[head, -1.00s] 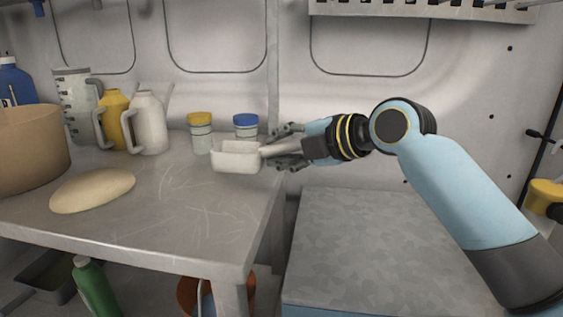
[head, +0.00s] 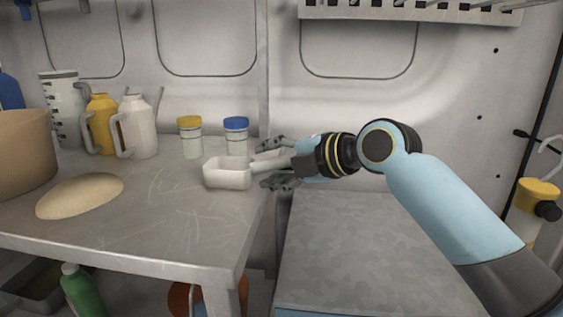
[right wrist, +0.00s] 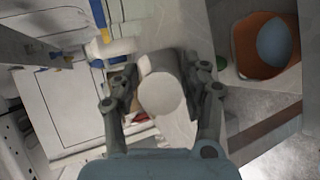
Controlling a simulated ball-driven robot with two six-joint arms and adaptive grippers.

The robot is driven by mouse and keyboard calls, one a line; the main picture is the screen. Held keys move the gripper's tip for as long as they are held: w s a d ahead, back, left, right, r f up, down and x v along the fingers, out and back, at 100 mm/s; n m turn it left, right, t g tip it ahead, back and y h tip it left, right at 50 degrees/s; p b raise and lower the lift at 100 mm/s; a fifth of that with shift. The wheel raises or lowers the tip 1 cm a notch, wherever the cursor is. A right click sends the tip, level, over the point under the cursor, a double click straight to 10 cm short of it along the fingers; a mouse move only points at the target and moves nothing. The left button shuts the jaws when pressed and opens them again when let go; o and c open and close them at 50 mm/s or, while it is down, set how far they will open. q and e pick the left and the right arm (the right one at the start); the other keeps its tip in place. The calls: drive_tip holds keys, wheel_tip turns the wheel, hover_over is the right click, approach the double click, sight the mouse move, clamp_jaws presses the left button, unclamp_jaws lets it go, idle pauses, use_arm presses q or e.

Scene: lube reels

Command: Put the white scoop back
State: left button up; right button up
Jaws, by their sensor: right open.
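The white scoop (head: 228,174) is at the right end of the metal table, its open bowl facing up and its handle pointing right. It appears to rest on the tabletop near the edge. My right gripper (head: 272,164) is open, with its fingers on either side of the scoop's handle. In the right wrist view the round end of the scoop's handle (right wrist: 162,97) shows between the spread fingers (right wrist: 158,92), with a gap on each side. My left gripper is not in view.
Behind the scoop stand a yellow-lidded jar (head: 190,138) and a blue-lidded jar (head: 236,136). A white jug (head: 138,128), a yellow jug (head: 101,125) and a clear pitcher (head: 62,110) stand farther left. A tan oval object (head: 80,196) lies at the left front. The table's middle is clear.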

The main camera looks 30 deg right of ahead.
drive_tip(key=p+v, duration=0.2)
drive_tip(key=v, duration=1)
drive_tip(key=shift+r, duration=0.1)
